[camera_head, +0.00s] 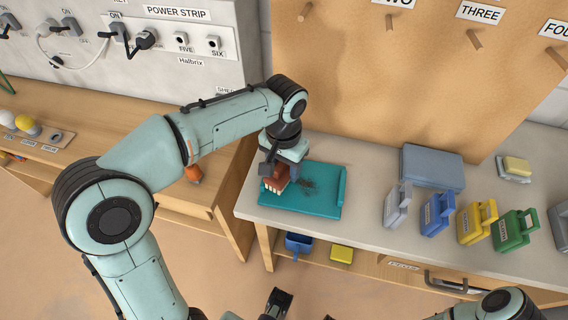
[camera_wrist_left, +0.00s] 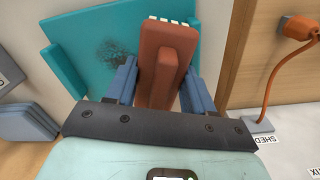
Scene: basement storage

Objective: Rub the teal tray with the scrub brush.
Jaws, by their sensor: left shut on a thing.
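The teal tray (camera_head: 325,205) lies flat on the light worktop near its left end, with a raised edge along its right side. A dark speckled smudge (camera_head: 308,184) marks its middle; the tray (camera_wrist_left: 66,68) and smudge also show in the left wrist view. My left gripper (camera_head: 279,170) is over the tray's left part, shut on the red-brown scrub brush (camera_head: 276,180). In the left wrist view the brush (camera_wrist_left: 165,60) sits between the fingers, pale bristles at its far end. The bristles are low at the tray, left of the smudge; I cannot tell whether they touch.
Right of the tray stand a grey-blue case (camera_head: 432,168) and grey, blue, yellow and green caddies (camera_head: 478,221). A blue bin (camera_head: 298,243) and yellow block (camera_head: 341,254) are on the shelf below. An orange cable (camera_wrist_left: 277,62) hangs beside the worktop.

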